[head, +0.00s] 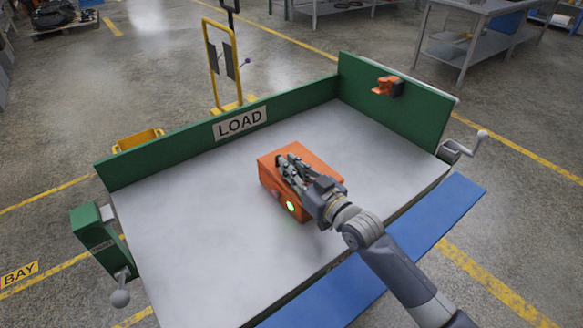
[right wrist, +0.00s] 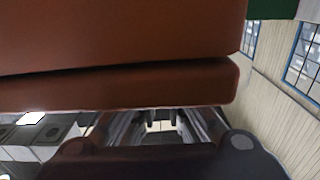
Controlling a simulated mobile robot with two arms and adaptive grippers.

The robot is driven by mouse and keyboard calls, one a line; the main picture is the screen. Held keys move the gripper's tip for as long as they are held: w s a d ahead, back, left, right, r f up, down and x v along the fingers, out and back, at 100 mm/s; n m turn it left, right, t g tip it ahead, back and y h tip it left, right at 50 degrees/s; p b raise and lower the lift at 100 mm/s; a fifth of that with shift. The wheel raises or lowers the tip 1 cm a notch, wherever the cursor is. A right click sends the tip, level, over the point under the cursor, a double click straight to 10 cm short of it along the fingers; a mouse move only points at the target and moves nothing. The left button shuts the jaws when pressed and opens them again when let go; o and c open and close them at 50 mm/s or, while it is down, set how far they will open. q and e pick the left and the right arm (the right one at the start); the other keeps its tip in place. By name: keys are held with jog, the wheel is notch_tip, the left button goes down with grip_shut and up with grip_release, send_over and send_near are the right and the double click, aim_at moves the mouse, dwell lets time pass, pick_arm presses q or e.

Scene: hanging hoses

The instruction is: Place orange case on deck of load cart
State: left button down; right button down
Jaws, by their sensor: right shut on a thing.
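The orange case (head: 310,158) is a box over the middle of the grey deck of the load cart (head: 215,210) in the head view. My right gripper (head: 290,170) is shut on the case from its near right side. The case also fills the upper part of the right wrist view (right wrist: 120,50), with a dark seam across it. I cannot tell whether the case's underside touches the deck. The gripper and wrist hide part of the case. My left gripper is not in view.
Green walls with a LOAD sign (head: 240,122) edge the deck's far and right sides. An orange and black device (head: 387,86) sits on the right wall. A blue strip (head: 420,240) runs along the near edge. Cranks stick out at two corners. The deck around the case is clear.

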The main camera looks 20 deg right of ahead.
jog(key=shift+r, duration=0.1)
jog(key=c, duration=1.7)
grip_release()
jog(key=shift+f, duration=0.2)
jog(key=shift+o, duration=0.2)
jog(key=shift+r, duration=0.2)
jog(key=v, duration=1.2)
jog(key=shift+b, duration=0.3)
